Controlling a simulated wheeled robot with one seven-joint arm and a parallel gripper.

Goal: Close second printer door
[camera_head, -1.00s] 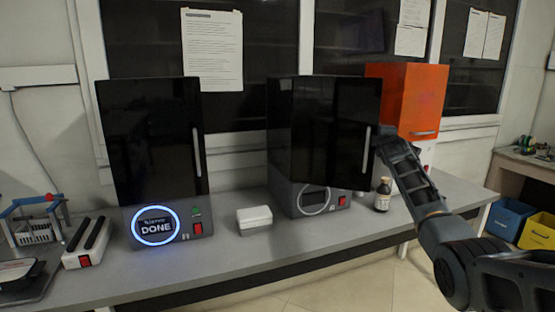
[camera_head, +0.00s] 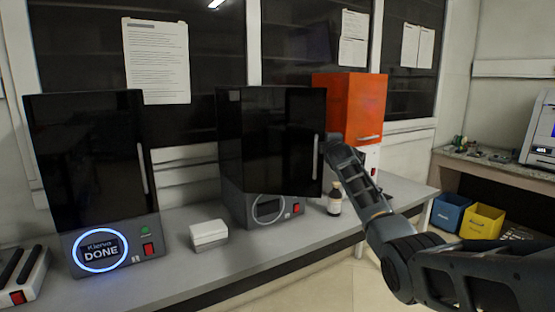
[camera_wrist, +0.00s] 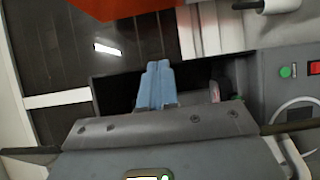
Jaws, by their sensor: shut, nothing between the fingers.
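The second printer (camera_head: 232,130) is a black cabinet on a grey base in the middle of the bench. Its glossy black door (camera_head: 282,150) has a handle at its right edge and appears partly open, standing out over the base. My gripper (camera_head: 333,143) is at the door's right edge, by the handle; its fingertips are hard to make out there, and I cannot tell whether they touch the door. In the wrist view my gripper (camera_wrist: 155,85) shows two pale blue fingers together, with nothing between them. The second printer's base (camera_wrist: 290,95), with green button and red switch, is at the right there.
The first printer (camera_head: 90,160), reading DONE, stands at the left. A white box (camera_head: 208,234) lies between the printers. A brown bottle (camera_head: 335,198) stands beside the second printer, below my arm. An orange cabinet (camera_head: 350,105) is behind. Blue and yellow bins (camera_head: 482,221) are at right.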

